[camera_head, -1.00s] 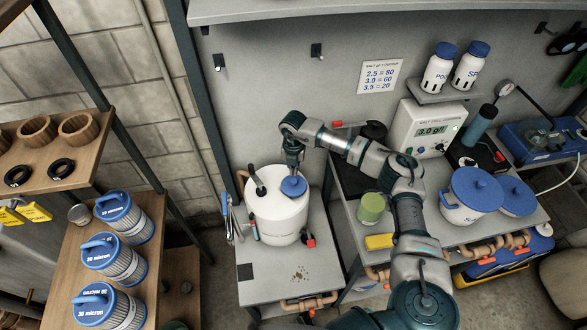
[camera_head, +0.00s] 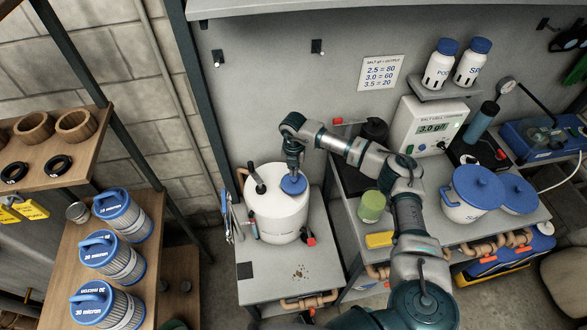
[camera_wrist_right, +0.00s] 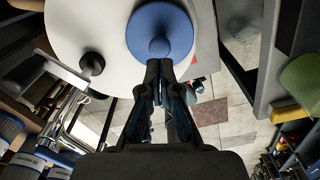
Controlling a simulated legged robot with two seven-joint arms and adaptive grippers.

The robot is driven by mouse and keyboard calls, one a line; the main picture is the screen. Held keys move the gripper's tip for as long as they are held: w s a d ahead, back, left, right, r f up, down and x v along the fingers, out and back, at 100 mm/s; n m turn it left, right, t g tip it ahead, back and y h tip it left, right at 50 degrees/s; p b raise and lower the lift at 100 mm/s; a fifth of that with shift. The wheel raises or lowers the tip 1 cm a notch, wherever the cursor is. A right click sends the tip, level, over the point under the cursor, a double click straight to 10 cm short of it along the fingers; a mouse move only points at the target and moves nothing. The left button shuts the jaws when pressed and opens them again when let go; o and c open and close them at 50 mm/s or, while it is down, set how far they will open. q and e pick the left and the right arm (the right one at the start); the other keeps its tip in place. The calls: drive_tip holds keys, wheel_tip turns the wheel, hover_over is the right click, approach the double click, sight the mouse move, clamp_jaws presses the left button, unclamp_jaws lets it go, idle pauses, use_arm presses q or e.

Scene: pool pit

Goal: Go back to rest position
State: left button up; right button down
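My right gripper (camera_head: 292,168) is over the white tank (camera_head: 277,217), pointing down at its blue round cap (camera_head: 294,185). In the right wrist view its fingers (camera_wrist_right: 160,64) are close together at the knob of the blue cap (camera_wrist_right: 160,22). The fingertips appear to pinch the knob's near side, and their exact contact is partly hidden. The cap sits on top of the white tank. My right arm reaches in from the bottom and bends at the elbow above the right-hand bench. My left gripper is not in view.
The tank stands on a grey stand (camera_head: 262,279). The right bench holds a green-lidded jar (camera_head: 372,206), a yellow sponge (camera_head: 379,240), a blue-lidded white pot (camera_head: 476,192) and a meter box (camera_head: 432,125). Blue-capped filters (camera_head: 123,214) stand on the wooden shelf at left.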

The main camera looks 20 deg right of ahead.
sight(293, 179)
drive_tip(key=shift+f+b, duration=0.85)
drive_tip(key=shift+f, duration=0.75)
drive_tip(key=shift+r, duration=0.1)
drive_tip(key=shift+r+p, duration=2.5)
drive_tip(key=shift+r, duration=1)
drive_tip(key=shift+s+f, duration=0.1)
drive_tip(key=shift+f, duration=0.05)
